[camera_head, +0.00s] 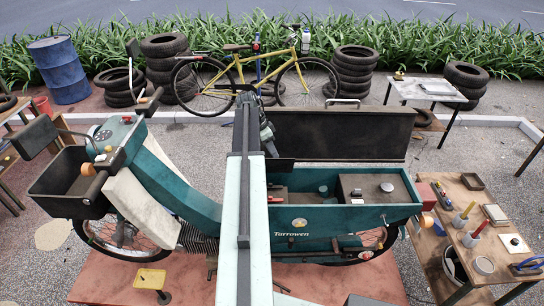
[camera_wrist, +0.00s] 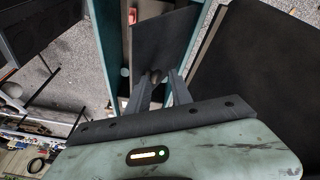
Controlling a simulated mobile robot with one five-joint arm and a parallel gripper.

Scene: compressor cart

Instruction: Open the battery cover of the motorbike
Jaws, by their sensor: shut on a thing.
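The teal motorbike (camera_head: 165,190) stands on a reddish mat, its long dark seat panel (camera_head: 345,132) raised over an open teal body bay (camera_head: 330,216). In the wrist view, a dark flat cover (camera_wrist: 165,38) lies ahead of my gripper, inside the teal walls. My gripper (camera_wrist: 157,78) is shut on a small dark knob (camera_wrist: 155,74) at the cover's near edge. In the head view my arm hides the gripper and most of the cover, and I cannot tell how far the cover is tilted.
A dark box with a round cap (camera_head: 387,187) fills the bay's right side. The raised seat panel (camera_wrist: 275,60) stands close on the right in the wrist view. A wooden bench with tools (camera_head: 475,235) is at the right. A yellow bicycle (camera_head: 265,75) and stacked tyres stand behind.

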